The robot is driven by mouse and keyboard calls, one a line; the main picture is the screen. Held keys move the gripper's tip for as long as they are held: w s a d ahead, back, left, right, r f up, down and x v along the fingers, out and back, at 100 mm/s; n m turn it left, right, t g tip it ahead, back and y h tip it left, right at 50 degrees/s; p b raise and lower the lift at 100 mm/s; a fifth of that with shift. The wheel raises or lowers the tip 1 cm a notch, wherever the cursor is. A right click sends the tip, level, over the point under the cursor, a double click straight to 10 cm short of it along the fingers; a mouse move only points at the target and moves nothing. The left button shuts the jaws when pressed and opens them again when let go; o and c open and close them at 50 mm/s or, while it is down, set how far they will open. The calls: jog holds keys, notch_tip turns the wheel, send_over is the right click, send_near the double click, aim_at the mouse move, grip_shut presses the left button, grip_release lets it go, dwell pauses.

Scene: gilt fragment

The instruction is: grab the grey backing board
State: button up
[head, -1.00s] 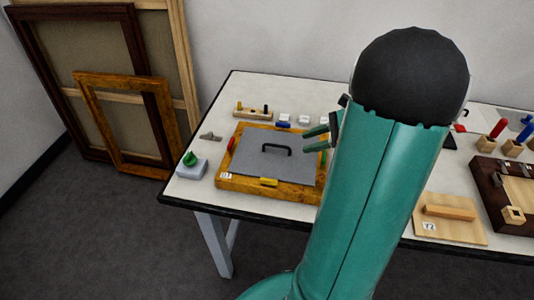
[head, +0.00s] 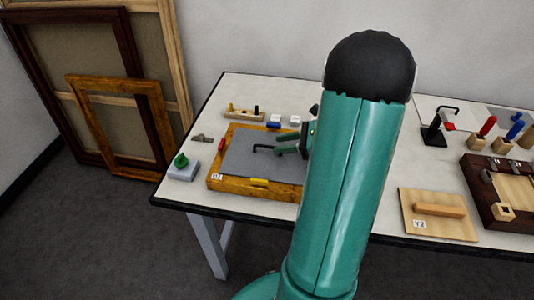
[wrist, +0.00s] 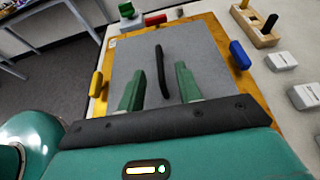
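The grey backing board (head: 240,155) lies flat inside a golden-brown wooden frame (head: 228,186) on the table, with a black handle standing on its top. In the wrist view the board (wrist: 205,60) fills the middle, and its black handle (wrist: 160,70) rises ahead of my fingertips, roughly in line with the gap between them. My gripper (wrist: 157,78) is open, with one green finger on each side and nothing held. In the head view my gripper (head: 278,144) is at the handle's right end. My arm hides the right part of the board and frame.
Coloured tabs, red (head: 222,146), yellow (head: 259,182) and blue (head: 273,126), sit around the frame. A green item on a grey block (head: 182,167) stands left; a wooden peg holder (head: 243,113) and white blocks are behind.

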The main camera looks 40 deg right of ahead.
aim_at(267, 147)
jog(key=x, duration=0.5)
jog(key=shift+w+a+f, duration=0.1)
jog(key=shift+w+a, duration=0.05)
grip_shut()
